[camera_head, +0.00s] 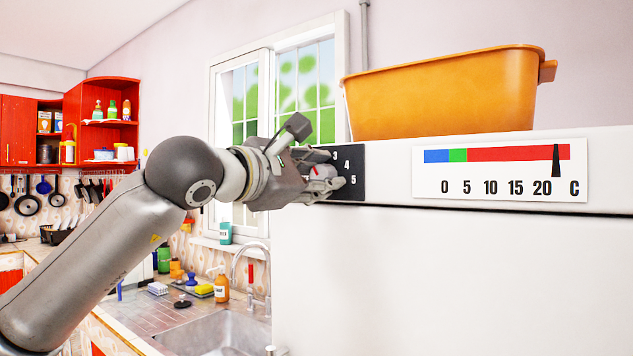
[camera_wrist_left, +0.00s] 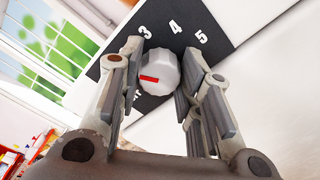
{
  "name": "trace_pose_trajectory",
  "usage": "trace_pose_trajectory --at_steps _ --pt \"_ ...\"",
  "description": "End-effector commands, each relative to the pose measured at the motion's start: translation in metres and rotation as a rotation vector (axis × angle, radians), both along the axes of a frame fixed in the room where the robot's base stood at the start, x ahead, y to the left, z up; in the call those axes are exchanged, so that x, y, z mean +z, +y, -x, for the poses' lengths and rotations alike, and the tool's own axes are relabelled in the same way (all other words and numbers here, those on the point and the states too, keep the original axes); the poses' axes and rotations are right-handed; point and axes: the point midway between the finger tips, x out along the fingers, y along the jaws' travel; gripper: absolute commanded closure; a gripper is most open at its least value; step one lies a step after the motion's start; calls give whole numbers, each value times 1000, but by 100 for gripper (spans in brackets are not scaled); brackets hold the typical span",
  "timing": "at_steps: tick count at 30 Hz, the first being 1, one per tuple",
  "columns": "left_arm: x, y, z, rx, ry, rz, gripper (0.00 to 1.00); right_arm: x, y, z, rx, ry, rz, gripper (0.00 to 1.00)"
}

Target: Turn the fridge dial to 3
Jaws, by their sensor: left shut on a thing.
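The dial (camera_wrist_left: 157,73) is a white knob with a red mark on a black panel (camera_head: 351,190) on the white fridge (camera_head: 450,280). In the left wrist view the red mark points left, below the number 3, toward my left finger. The numbers 3, 4 and 5 show above the dial; part of the panel is hidden behind that finger. The head view shows the dial only partly. My right gripper is not in view.
An orange tub (camera_head: 445,95) stands on the fridge top. A temperature scale (camera_head: 500,170) right of the panel has its black pointer just past 20. A window (camera_head: 275,85) is behind the gripper, and a sink (camera_head: 215,335) is below left.

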Motion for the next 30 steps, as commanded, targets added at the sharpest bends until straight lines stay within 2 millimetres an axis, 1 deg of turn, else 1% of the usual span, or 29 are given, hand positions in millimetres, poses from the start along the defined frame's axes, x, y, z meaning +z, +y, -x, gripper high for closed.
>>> trace_pose_trajectory --at_steps 6,18,24,30 --pt "-1 0 0 1 -120 -166 91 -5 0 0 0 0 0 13" --pt "-2 0 0 -1 -337 -465 91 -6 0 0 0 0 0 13" --pt "-2 0 0 0 -421 -584 91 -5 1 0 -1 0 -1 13" --pt "-2 -1 0 -1 -481 -664 91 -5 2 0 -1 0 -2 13"
